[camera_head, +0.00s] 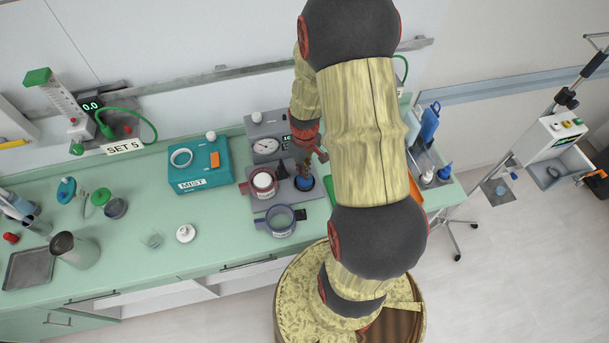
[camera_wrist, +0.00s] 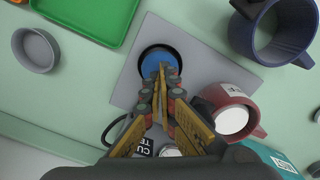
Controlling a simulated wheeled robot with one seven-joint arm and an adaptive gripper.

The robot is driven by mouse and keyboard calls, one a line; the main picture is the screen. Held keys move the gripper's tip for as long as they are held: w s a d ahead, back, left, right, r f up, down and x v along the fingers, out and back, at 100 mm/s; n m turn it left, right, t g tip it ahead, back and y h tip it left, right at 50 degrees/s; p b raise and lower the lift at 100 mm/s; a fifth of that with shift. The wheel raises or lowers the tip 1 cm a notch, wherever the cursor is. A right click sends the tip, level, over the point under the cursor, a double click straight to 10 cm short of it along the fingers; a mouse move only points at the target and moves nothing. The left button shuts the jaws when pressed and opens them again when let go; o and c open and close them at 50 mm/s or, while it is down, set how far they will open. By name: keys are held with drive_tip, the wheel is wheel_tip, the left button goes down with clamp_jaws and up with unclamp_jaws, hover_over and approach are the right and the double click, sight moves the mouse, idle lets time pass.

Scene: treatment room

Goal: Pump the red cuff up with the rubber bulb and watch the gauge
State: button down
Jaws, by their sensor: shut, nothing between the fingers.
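The red cuff (camera_head: 263,184), a ring with a handle-like tab around a white cylinder, stands on a grey plate at the unit's front left; it also shows in the wrist view (camera_wrist: 247,101). The blue round rubber bulb (camera_wrist: 150,62) sits in a black ring on the plate, right of the cuff in the head view (camera_head: 304,184). My gripper (camera_wrist: 163,68) points down at the bulb, fingers shut and empty, tips over its top. I cannot tell whether they touch it. The round white gauge (camera_head: 266,146) is on the grey unit behind; its needle is too small to read.
A navy cuff (camera_head: 281,222) stands just in front of the red one. A teal MIST box (camera_head: 199,165) is to the left. A green tray (camera_wrist: 92,15) and a grey cup (camera_wrist: 37,50) lie beyond the plate. Bench around the white knob (camera_head: 185,233) is mostly clear.

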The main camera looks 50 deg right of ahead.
drive_tip(key=shift+f, duration=0.35)
drive_tip(key=shift+r+p, duration=0.8)
drive_tip(key=shift+r, duration=0.4)
idle(0.9)
wheel_tip(320, 180, up, 6)
drive_tip(key=p, duration=0.4)
idle(0.4)
